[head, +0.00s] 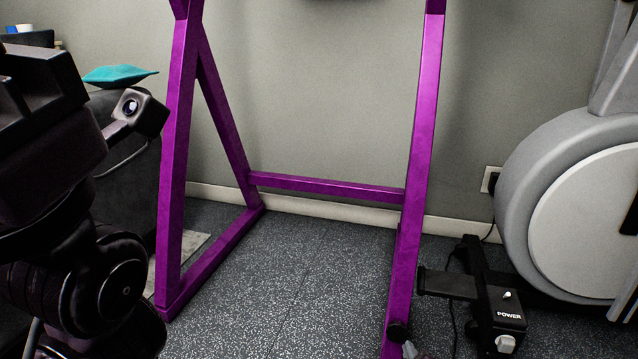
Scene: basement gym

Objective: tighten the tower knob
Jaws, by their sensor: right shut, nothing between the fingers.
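The tower is a purple metal frame (174,180) with two uprights joined by a low crossbar. A small round black knob (397,331) sits low on its right upright, near the bottom edge of the head view.
A grey and white exercise machine (535,185) stands at the right. A black box marked POWER (503,312) is on the floor close to the right upright. A teal item (118,75) lies behind my left arm. The speckled floor (300,275) between the uprights is clear.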

